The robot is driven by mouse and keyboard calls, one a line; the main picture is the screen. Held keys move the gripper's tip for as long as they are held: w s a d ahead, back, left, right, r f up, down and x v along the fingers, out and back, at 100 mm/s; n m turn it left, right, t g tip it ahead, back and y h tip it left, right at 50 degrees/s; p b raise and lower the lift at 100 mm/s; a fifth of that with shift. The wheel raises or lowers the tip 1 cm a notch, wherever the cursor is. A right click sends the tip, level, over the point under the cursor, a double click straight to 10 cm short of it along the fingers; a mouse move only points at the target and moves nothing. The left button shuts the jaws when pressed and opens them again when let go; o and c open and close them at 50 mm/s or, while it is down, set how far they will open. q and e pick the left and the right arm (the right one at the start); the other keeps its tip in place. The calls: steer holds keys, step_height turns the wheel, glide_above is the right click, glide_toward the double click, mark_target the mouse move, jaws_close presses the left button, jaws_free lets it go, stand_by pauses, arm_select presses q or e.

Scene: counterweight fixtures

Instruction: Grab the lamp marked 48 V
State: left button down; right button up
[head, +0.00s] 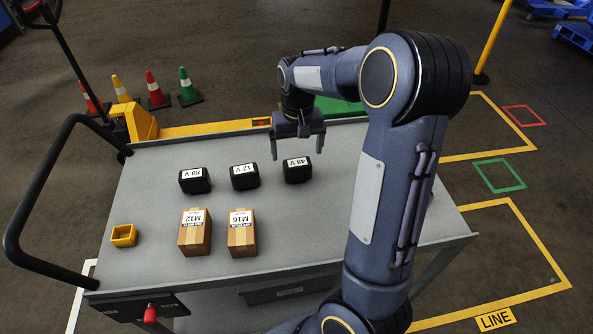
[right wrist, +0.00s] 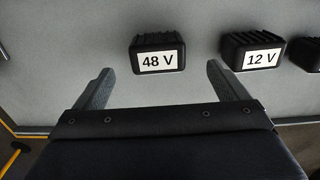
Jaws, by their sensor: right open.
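The 48 V lamp is a small black block (head: 297,174) with a white label, on the grey cart top at the right end of a row of three. It also shows in the right wrist view (right wrist: 157,62), ahead of the fingers and between their lines. My right gripper (head: 297,157) is open and empty, above and just behind the lamp in the head view, apart from it. Its two fingers show in the right wrist view (right wrist: 157,85). The 12 V lamp (head: 244,177) and the 80 V lamp (head: 194,181) stand to the left. My left gripper is not in view.
Two brown boxes marked M12 (head: 194,238) and M16 (head: 242,240) stand in front of the lamps. A yellow hollow block (head: 124,236) lies at the left on the cart (head: 150,190). Traffic cones (head: 154,90) stand on the floor behind.

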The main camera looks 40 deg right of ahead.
mark_target(297, 162)
steer(key=f, duration=0.8)
steer(key=shift+w+d, duration=0.1)
steer(key=shift+d, duration=0.1)
steer(key=c, duration=1.2)
steer(key=shift+r, duration=0.15)
